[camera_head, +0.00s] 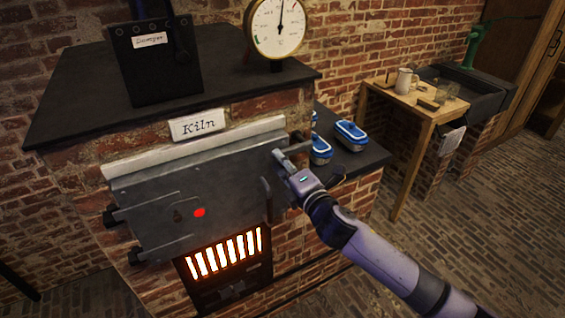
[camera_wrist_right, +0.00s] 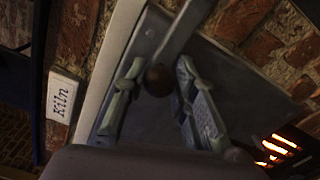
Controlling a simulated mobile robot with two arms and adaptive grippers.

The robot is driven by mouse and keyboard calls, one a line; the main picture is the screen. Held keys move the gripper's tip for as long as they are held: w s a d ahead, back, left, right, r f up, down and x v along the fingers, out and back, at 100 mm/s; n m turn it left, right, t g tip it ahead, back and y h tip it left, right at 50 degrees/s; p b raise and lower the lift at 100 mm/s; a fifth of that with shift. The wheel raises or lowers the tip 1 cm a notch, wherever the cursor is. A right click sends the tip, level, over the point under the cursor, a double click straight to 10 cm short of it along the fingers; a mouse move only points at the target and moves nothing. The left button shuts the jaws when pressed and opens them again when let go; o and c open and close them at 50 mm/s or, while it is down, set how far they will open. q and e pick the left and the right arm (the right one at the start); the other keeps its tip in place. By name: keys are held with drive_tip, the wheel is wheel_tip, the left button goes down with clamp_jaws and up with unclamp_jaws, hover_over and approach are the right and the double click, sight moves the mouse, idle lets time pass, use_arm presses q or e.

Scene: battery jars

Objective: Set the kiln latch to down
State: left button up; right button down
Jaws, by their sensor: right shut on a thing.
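The kiln door (camera_head: 180,200) is a grey metal plate, shut across the brick kiln front. The kiln latch (camera_head: 300,147) is a metal lever at the door's upper right edge. In the wrist view it is a grey bar (camera_wrist_right: 183,42) with a dark round knob (camera_wrist_right: 158,80) at its end. My right gripper (camera_head: 281,157) is at the latch; in the wrist view its two fingers (camera_wrist_right: 155,100) stand on either side of the knob end and hold it. The latch's pivot is partly hidden in the head view. My left gripper is not in view.
A "Kiln" sign (camera_head: 198,124) sits above the door. A glowing grate (camera_head: 224,254) is below it. A curved door handle (camera_head: 266,198) is close below my gripper. Blue-lidded containers (camera_head: 350,134) stand on the dark ledge at right. A gauge (camera_head: 278,27) stands on top.

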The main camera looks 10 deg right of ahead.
drive_tip(key=shift+w+d+r, duration=0.1)
drive_tip(key=shift+r, duration=0.2)
drive_tip(key=c, duration=1.7)
unclamp_jaws()
drive_tip(key=o, duration=0.4)
drive_tip(key=shift+f, duration=0.2)
drive_tip(key=shift+c, duration=0.2)
drive_tip(key=shift+f, duration=0.1)
drive_tip(key=v, duration=1.2)
